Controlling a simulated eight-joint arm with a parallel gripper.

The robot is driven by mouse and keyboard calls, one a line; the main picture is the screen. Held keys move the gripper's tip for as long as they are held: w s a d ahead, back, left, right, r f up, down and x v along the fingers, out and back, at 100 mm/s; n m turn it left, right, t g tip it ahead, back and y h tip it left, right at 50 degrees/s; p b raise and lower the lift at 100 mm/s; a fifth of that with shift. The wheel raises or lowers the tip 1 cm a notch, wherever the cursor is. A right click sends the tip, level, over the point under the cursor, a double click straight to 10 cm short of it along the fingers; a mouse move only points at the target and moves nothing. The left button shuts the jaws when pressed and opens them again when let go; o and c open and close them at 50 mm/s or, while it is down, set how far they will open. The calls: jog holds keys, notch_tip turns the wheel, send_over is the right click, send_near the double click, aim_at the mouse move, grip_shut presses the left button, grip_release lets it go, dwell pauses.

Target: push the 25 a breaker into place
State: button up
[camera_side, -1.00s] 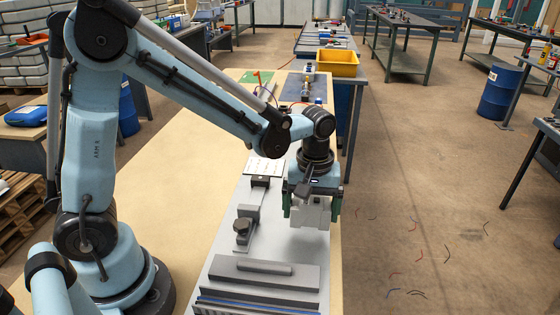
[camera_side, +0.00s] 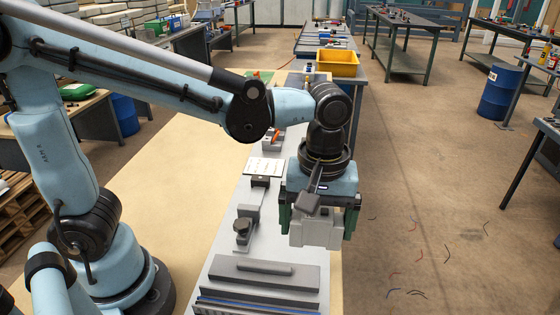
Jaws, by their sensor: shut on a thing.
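My gripper (camera_side: 318,226), with dark green fingers, hangs downward at the right side of the grey board (camera_side: 225,245). It is shut on a pale grey stepped block, which looks like the 25 A breaker (camera_side: 318,236). The breaker is held upright in the air, above and near the board's right edge. Any marking on it is too small to read. A clear gap shows between it and the grey fixture (camera_side: 265,273) at the front. No seat for the breaker can be made out clearly, and my gripper hides part of the board behind it.
A dark clamp-like fixture (camera_side: 245,222) stands on the board left of the gripper. A white printed card (camera_side: 264,167) lies behind it. Blue-edged rails (camera_side: 255,304) lie at the front. A yellow bin (camera_side: 338,63) is far back. Open floor lies to the right.

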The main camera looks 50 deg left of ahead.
jog(key=o, duration=0.6)
jog(key=c, duration=0.6)
jog(key=w+a+f, duration=0.1)
jog(key=w+a, duration=0.2)
jog(key=a, duration=1)
jog(key=w+a+f, duration=0.2)
jog(key=w+a, duration=0.1)
jog(key=a, duration=1.1)
jog(key=shift+w+a, duration=0.1)
